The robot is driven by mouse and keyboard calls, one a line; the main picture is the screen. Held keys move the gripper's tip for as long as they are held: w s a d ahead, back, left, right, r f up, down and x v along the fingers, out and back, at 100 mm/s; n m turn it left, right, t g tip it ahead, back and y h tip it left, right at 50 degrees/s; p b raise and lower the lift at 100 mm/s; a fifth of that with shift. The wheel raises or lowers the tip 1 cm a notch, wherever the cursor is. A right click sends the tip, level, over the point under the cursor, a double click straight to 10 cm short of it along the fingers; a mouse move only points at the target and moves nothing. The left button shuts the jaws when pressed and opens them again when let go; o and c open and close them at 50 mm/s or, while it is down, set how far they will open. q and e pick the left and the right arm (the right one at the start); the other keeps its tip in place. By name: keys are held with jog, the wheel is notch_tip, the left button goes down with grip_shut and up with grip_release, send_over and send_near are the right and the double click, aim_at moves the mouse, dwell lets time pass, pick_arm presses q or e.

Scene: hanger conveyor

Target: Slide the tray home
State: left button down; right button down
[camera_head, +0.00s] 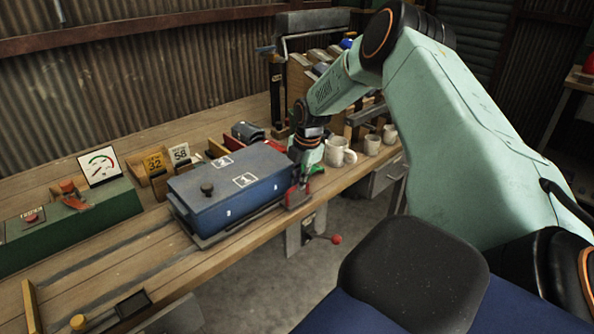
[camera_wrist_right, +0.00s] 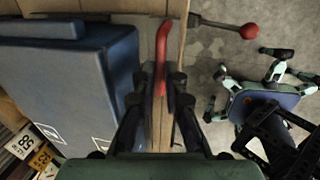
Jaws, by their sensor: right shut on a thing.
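A blue box (camera_head: 228,188) with a dark knob on its lid and white labels sits on a grey metal base (camera_head: 222,237) on the wooden bench. It also shows in the right wrist view (camera_wrist_right: 65,85). My right gripper (camera_head: 300,188) is low at the box's right end, by the bench's front edge. In the wrist view its fingers (camera_wrist_right: 160,80) are closed around a red handle (camera_wrist_right: 163,45) beside the box. The fingers hide the handle's lower part. I cannot tell which part is the tray. My left gripper is not in view.
A green control box (camera_head: 65,225) with a gauge stands left. Number cards (camera_head: 180,153) stand behind the blue box. White mugs (camera_head: 338,152) stand to the right of my gripper. A red-knobbed lever (camera_head: 335,239) sticks out below the bench edge. The front left bench is partly bare.

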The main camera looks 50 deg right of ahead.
jog(key=shift+w+d+r, duration=0.1)
jog(key=shift+d, duration=0.1)
jog(key=c, duration=1.4)
grip_release()
jog(key=shift+d, duration=0.15)
jog(key=shift+a, duration=0.2)
notch_tip(320, 180, up, 12)
jog(key=s, duration=0.2)
jog(key=shift+s, duration=0.25)
jog(key=shift+f, duration=0.2)
